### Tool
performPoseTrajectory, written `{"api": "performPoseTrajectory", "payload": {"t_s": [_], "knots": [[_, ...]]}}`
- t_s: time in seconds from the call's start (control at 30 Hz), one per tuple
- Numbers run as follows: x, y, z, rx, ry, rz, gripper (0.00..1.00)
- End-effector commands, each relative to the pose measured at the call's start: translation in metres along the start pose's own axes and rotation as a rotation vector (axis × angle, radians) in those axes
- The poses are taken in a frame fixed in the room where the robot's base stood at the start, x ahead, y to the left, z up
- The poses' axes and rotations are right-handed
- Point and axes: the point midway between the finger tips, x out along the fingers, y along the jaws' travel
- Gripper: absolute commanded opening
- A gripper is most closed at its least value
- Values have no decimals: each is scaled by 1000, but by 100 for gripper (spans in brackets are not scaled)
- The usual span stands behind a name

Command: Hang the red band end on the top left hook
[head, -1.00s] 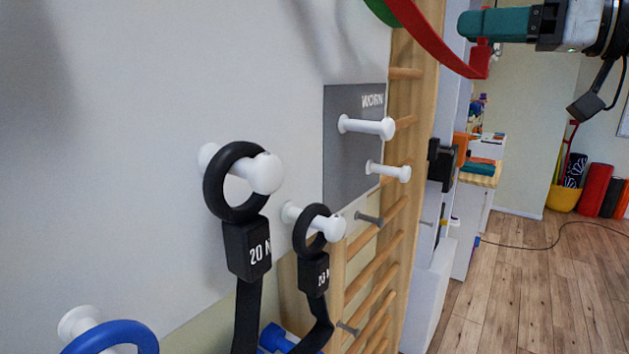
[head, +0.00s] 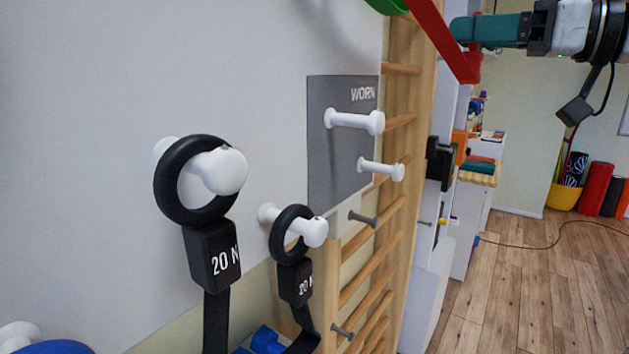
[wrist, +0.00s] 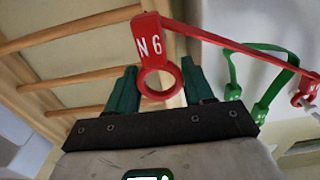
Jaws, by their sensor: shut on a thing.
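My gripper (head: 457,32) is at the upper right of the head view, teal fingers pointing left. In the wrist view my gripper (wrist: 160,74) is shut on the red band end, a red ring (wrist: 146,83) with a block marked "N 6". The red band (head: 442,35) runs up out of the head view; its other end (wrist: 307,90) shows at right in the wrist view. Empty white hooks, an upper one (head: 355,121) and a lower one (head: 381,169), stick out from a grey "WORN" panel. The held end is apart from them, up and right in the picture. I cannot tell which hook is the top left one.
Black "20 N" rings hang on a near white hook (head: 222,171) and a smaller hook (head: 313,232). A blue ring (head: 55,348) is cut off at bottom left. A green band (wrist: 232,70) hangs near the red one.

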Motion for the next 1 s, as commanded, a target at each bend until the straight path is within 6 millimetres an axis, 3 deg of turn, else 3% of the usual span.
{"api": "performPoseTrajectory", "payload": {"t_s": [1.0], "knots": [[65,0,-1,0,0,-1,0]]}}
